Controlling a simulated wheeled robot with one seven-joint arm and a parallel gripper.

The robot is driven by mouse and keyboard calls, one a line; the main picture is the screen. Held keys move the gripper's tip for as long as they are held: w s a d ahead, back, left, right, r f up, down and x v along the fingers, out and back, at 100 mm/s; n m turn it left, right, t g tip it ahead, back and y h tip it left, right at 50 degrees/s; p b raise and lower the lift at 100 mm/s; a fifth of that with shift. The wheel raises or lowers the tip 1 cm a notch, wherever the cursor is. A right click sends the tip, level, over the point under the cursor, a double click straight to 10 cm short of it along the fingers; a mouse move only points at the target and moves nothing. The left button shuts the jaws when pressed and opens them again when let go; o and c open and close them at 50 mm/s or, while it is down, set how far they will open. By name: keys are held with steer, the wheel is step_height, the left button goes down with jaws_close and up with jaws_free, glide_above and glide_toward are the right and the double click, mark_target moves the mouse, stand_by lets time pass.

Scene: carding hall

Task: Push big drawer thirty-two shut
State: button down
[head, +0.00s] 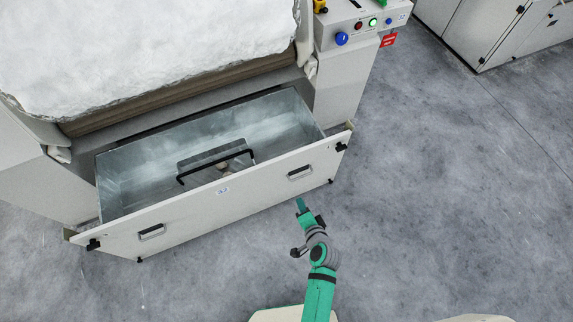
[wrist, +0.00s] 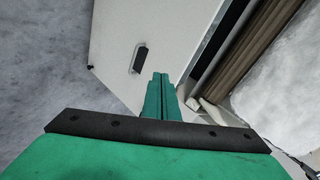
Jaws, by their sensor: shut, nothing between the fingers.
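The big drawer (head: 245,193) stands pulled out beneath the machine, its grey metal box open at the top. Its pale front panel has a small number label (head: 222,190), a left handle (head: 152,232) and a right handle (head: 300,172). My gripper (head: 301,203) is shut and empty, in front of the panel's right part, just below the right handle in the head view. In the wrist view, the green fingers (wrist: 159,90) lie together before the pale panel (wrist: 115,35) with one handle (wrist: 138,58). I cannot tell whether they touch it.
White fibre (head: 140,50) lies on the machine above the drawer. A control panel (head: 362,22) with buttons stands at the right. Inside the drawer are a black bar (head: 215,163) and a small brownish thing (head: 224,168). The grey floor (head: 450,200) is clear to the right.

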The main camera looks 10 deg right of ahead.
steer(key=m+y, duration=0.2)
glide_toward(283, 160)
steer(key=x, duration=0.5)
steer(key=shift+f, duration=0.4)
steer(key=shift+w+a, duration=0.1)
steer(key=shift+w, duration=0.3)
